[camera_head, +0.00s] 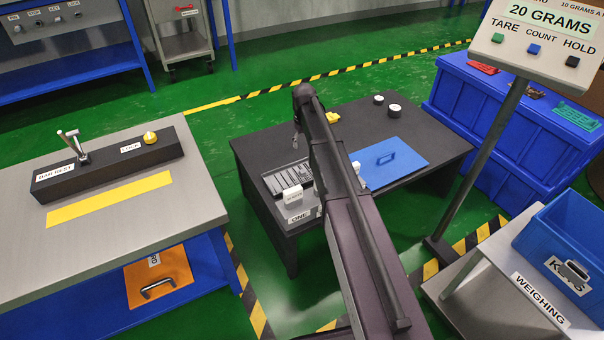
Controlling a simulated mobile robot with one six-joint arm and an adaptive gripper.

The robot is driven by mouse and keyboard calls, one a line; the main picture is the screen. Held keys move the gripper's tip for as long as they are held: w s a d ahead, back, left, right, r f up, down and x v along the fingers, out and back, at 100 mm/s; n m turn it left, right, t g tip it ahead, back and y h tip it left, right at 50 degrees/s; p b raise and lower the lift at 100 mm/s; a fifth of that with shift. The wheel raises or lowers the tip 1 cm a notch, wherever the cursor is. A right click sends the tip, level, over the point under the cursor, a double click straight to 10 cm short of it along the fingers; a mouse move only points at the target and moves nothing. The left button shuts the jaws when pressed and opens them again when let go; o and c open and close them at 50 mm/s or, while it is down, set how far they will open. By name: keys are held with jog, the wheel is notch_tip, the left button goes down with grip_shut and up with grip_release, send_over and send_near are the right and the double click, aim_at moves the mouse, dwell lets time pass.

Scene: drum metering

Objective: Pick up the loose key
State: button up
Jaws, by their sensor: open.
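I cannot pick out the loose key with certainty. A small yellow object (332,117) lies on the dark table (345,117), beside my arm; its shape is too small to tell. The blue bin (570,225) marked KEYS stands at the right, with a grey handle-like piece on its front; its inside is only partly seen. My arm reaches from the bottom middle over the dark table. My gripper (297,140) hangs small at its far end, left of the yellow object, above the table. It is open, and I see nothing held.
The dark table bears a slotted grey tray (290,178), white blocks (293,193), a blue plate (390,160) and two round white-topped pieces. A scale display (540,35) reads 20 GRAMS on a slanted post. A grey bench (110,225) stands left.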

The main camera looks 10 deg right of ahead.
jog(key=b, duration=0.8)
send_over(303, 172)
jog(key=shift+w+d+f, duration=0.1)
jog(key=shift+w+f, duration=0.05)
jog(key=shift+f, duration=2)
jog(key=shift+w+d+f, duration=0.1)
jog(key=shift+w+f, duration=0.05)
jog(key=shift+f, duration=2)
jog(key=shift+f+b, duration=0.1)
jog(key=shift+b, duration=0.2)
jog(key=shift+s+a+f+b, duration=0.1)
jog(key=shift+s+f+b, duration=0.05)
jog(key=shift+f+b, duration=1.1)
jog(key=shift+s+a+f+b, duration=0.1)
jog(key=shift+f+b, duration=1.15)
jog(key=shift+d, duration=0.1)
jog(key=c, duration=0.8)
